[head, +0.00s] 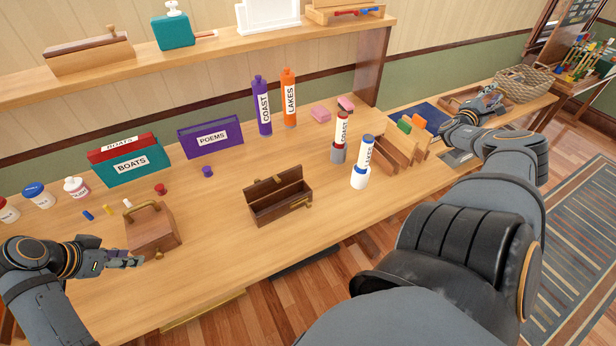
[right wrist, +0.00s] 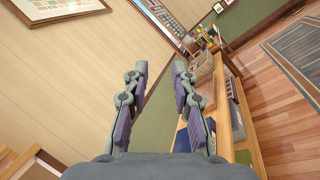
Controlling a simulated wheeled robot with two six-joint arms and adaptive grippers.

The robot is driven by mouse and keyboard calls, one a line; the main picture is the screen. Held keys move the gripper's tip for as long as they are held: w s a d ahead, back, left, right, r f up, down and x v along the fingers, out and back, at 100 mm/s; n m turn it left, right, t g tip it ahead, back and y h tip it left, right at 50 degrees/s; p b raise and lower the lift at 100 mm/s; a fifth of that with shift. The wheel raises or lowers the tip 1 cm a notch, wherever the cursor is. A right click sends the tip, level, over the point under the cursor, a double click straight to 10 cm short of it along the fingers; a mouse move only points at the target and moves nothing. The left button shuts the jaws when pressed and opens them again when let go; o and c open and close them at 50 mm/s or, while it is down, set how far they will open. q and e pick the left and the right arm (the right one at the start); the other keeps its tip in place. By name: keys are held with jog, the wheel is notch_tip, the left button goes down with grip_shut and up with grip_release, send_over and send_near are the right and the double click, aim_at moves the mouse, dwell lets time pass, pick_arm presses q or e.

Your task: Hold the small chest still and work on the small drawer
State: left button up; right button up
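A small brown wooden chest (head: 150,236) with a brass bow handle on top stands at the left of the table. A brass knob (head: 159,255) shows low on its front, where the small drawer appears to be shut. My left gripper (head: 138,261) is just left of the chest's front, its fingers pointing right; I cannot tell if it touches or how far its fingers are apart. My right gripper (right wrist: 158,72) is open and empty in the right wrist view. In the head view the right gripper (head: 490,103) is far off at the right, over the side counter.
A dark wooden box (head: 283,206) with a raised lid stands mid-table. Behind are the BOATS box (head: 133,167), the POEMS box (head: 212,139) and upright COAST and LAKES bottles (head: 289,98). Small coloured pieces lie behind the chest. The table front between chest and dark box is clear.

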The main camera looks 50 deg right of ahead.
jog(key=w+r+m+t, duration=0.2)
jog(key=w+r, duration=0.3)
jog(key=w, duration=0.4)
jog(key=w+a+f+m+t+y, duration=0.3)
jog(key=w, duration=0.4)
jog(key=w+a+f+m+t+y, duration=0.2)
jog(key=w+a+m+t+y, duration=0.15)
jog(key=w, duration=0.35)
jog(key=w+a+r+m+t+y, duration=0.2)
jog(key=w+a+r+t+y, duration=0.15)
jog(key=w+a, duration=0.45)
jog(key=w+a+r+m+t+y, duration=0.2)
jog(key=w+a+r+m+t, duration=0.15)
jog(key=w+a, duration=0.45)
jog(key=w+a+f+n+t+y, duration=0.2)
jog(key=w+a+f+n, duration=0.2)
jog(key=a, duration=0.3)
jog(key=w+a+f+n+t+y, duration=0.2)
jog(key=w+a+f+n, duration=0.15)
jog(key=a+f, duration=0.2)
jog(key=n+g+y, duration=0.2)
jog(key=n+y, duration=1.3)
jog(key=n, duration=0.9)
send_near(137, 206)
jog(key=x, duration=1)
jog(key=shift+w+f, duration=0.1)
jog(key=shift+f, duration=0.3)
